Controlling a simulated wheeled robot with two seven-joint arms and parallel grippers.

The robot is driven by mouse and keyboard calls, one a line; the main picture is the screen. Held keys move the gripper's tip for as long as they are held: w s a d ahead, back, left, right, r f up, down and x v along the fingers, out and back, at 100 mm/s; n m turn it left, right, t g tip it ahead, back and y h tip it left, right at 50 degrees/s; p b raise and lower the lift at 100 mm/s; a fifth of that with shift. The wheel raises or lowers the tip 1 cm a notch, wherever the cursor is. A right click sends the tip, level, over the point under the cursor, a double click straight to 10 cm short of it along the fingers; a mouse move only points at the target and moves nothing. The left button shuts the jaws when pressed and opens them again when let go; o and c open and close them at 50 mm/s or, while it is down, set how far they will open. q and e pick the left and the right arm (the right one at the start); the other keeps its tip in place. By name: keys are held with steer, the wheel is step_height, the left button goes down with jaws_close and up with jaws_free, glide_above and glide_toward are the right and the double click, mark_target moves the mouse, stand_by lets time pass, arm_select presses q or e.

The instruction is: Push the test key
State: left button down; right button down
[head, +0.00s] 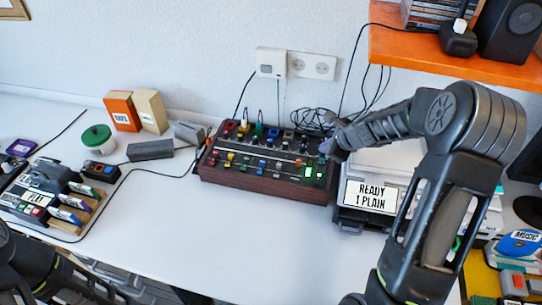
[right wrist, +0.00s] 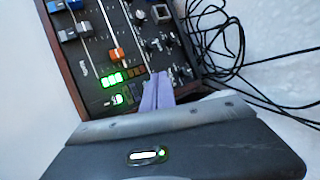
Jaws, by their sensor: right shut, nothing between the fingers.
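The mixer (head: 265,185), a dark panel with wooden sides, coloured knobs and sliders, stands against the wall in the head view. Its panel (right wrist: 90,55) fills the upper left of the right wrist view, with a lit green display (right wrist: 112,78) and small dark keys (right wrist: 130,94) beside it. No label reading test is legible, so I cannot tell which key is the test key. My right gripper (head: 328,147) is shut and empty at the mixer's right end. Its purplish fingertips (right wrist: 157,92) cover part of the panel near the small keys; contact cannot be told. My left gripper is out of view.
A device with a READY 1 PLAIN sign (head: 370,196) stands right of the mixer. Black cables (head: 315,120) lie behind it. An orange shelf (head: 440,68) overhangs at upper right. The white tabletop (head: 220,235) is clear in front.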

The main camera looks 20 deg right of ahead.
mark_target(323, 160)
step_height(323, 160, up, 3)
steer(key=shift+w+r+p, duration=0.1)
steer(key=shift+r+p, duration=0.05)
steer(key=shift+p, duration=0.95)
stand_by(1.3)
